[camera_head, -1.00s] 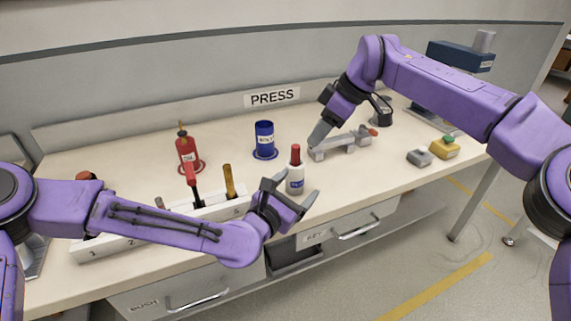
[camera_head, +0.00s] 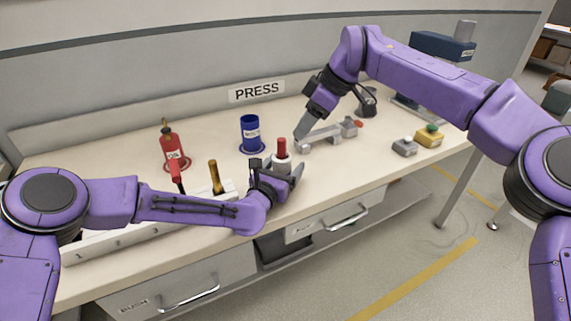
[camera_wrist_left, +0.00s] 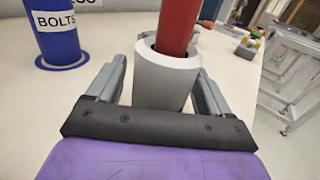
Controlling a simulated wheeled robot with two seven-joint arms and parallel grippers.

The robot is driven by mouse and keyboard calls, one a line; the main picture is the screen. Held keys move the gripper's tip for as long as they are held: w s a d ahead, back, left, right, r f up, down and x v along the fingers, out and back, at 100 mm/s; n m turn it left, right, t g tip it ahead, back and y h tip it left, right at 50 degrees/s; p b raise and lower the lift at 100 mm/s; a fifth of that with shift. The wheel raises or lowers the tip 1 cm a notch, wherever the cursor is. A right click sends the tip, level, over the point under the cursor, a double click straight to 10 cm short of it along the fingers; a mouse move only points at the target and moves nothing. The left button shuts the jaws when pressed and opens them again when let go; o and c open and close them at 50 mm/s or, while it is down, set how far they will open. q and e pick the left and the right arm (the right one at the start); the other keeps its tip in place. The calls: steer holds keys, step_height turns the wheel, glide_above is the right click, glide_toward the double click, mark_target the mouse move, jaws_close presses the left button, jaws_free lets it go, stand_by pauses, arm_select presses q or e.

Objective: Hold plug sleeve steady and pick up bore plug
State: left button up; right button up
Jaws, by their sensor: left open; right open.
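The white plug sleeve (camera_head: 281,158) stands upright on the bench, and the red bore plug (camera_head: 282,146) sticks up out of its top. In the left wrist view the sleeve (camera_wrist_left: 163,82) is a pale hollow cylinder with the red plug (camera_wrist_left: 178,28) inside its bore. My left gripper (camera_head: 278,170) is open, with one finger on each side of the sleeve; whether either finger touches it I cannot tell. The sleeve's lower part is hidden by my gripper. My right gripper (camera_head: 302,130) points down behind and right of the plug, apart from it, and looks empty.
A grey fixture (camera_head: 325,136) lies close by my right gripper. A blue BOLTS cup (camera_head: 250,133) and a red bottle (camera_head: 172,142) stand behind. A white numbered rack (camera_head: 100,249) lies below my left arm. A yellow block with a green top (camera_head: 429,137) is at right.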

arm_select(q)
steer(key=shift+w+d, duration=0.2)
steer(key=shift+w, duration=0.3)
steer(key=c, duration=1)
